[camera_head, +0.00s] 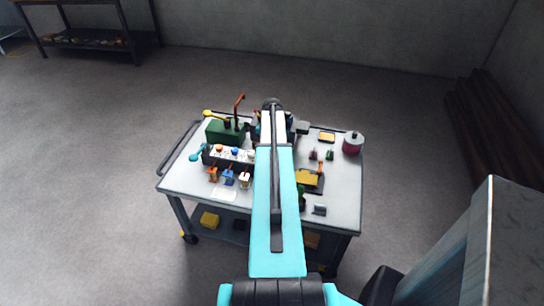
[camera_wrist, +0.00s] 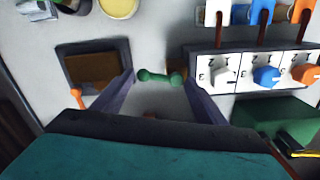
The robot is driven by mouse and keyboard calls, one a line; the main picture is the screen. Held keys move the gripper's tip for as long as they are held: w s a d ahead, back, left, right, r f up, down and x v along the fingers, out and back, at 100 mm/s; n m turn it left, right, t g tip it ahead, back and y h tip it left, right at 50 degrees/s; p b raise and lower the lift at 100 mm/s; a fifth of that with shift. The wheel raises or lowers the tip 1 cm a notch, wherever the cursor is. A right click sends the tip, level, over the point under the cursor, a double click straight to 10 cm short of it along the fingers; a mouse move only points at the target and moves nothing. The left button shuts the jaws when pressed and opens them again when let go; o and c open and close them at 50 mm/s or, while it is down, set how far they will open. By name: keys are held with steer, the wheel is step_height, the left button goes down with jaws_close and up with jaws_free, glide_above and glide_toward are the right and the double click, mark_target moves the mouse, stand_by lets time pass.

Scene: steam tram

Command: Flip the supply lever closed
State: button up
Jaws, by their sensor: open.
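No label marks the supply lever, so I cannot tell for sure which lever it is. A short orange-tipped lever (camera_wrist: 77,97) stands at the corner of a dark plate; it also shows in the head view (camera_head: 320,167). A tall red-orange lever (camera_head: 238,108) rises from the green box (camera_head: 226,132). A row of white, blue (camera_head: 228,178) and orange levers stands at the cart's front. My gripper (camera_wrist: 158,76) is open, with a green dumbbell-shaped piece (camera_wrist: 160,77) showing between its fingertips. I cannot tell if they touch it.
A white panel (camera_wrist: 215,75) with white, blue and orange dials stands right of the fingers in the wrist view. A yellow-brown block (camera_wrist: 90,70) sits on the dark plate. Bare cart top (camera_head: 342,200) lies front right.

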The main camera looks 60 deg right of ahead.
steer(key=shift+f, duration=0.25)
steer(key=c, duration=0.7)
steer(key=shift+w+d+n, duration=0.1)
steer(key=shift+d+n, duration=0.05)
steer(key=shift+n, duration=0.55)
steer(key=shift+d+n, duration=0.15)
steer(key=shift+n, duration=0.55)
steer(key=o, duration=0.7)
